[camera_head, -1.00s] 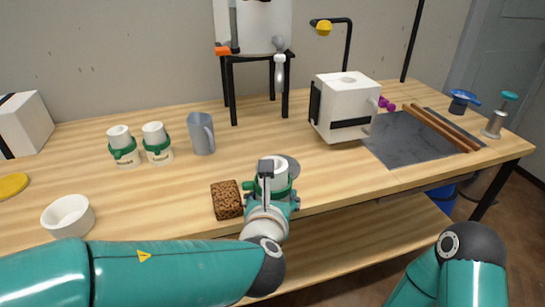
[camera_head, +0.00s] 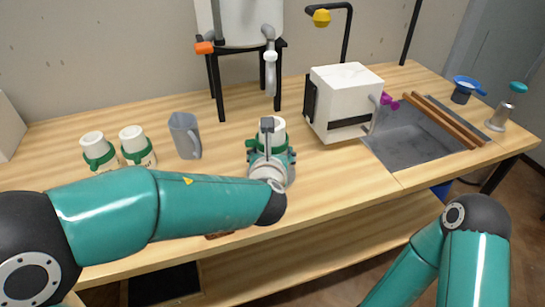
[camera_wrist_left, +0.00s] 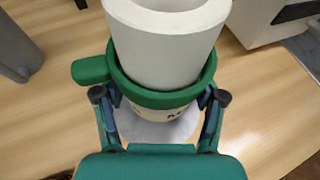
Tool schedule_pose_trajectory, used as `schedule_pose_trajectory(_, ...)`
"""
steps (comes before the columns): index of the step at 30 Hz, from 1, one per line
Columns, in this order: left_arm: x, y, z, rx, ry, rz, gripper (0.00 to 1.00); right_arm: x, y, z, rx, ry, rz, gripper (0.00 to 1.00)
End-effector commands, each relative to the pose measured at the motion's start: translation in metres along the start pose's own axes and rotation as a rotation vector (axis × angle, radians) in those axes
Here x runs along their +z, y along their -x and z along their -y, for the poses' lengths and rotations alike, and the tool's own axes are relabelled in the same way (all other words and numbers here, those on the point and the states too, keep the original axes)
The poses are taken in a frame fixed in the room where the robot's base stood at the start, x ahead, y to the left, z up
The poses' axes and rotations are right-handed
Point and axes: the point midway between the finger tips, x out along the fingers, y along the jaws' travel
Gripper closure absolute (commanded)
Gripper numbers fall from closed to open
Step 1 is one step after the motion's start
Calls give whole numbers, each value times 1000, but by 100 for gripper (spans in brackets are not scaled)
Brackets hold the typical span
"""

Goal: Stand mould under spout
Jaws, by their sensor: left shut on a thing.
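The white mould (camera_head: 273,125) with a green band is between the fingers of my left gripper (camera_head: 271,158), which is shut on it. In the left wrist view the mould (camera_wrist_left: 165,45) stands upright with its open top toward the camera, and the fingers (camera_wrist_left: 160,105) grip its sides. A pale grey round patch (camera_wrist_left: 158,132) shows below it; I cannot tell if the mould touches the table. The grey spout (camera_head: 270,75) hangs from the tank on the black stand, behind the mould. My right gripper is out of view.
Two more white moulds with green bands (camera_head: 96,148) (camera_head: 136,143) and a grey jug (camera_head: 186,135) stand left. A white box-shaped unit (camera_head: 345,85) stands right, beside a grey slab (camera_head: 410,143) with wooden strips. A brown sponge is mostly hidden by my left arm.

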Motion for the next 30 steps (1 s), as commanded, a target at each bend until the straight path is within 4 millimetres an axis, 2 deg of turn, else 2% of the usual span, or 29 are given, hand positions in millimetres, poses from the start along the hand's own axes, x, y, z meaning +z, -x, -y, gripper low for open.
schedule_pose_trajectory(3,-23,-10,-1,2,-1,0,72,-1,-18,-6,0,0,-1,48)
schedule_pose_trajectory(6,-32,-14,2,-3,-3,2,72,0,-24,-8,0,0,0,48)
schedule_pose_trajectory(18,-34,-15,3,-6,-2,2,72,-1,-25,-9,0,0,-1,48)
schedule_pose_trajectory(19,-35,-15,3,-6,-3,-1,27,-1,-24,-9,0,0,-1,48)
schedule_pose_trajectory(21,-34,-14,4,-6,-3,-1,15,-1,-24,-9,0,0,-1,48)
schedule_pose_trajectory(23,-34,-14,4,-7,-3,-1,5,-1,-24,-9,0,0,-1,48)
schedule_pose_trajectory(30,-34,-14,4,-7,-4,-1,5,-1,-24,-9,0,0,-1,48)
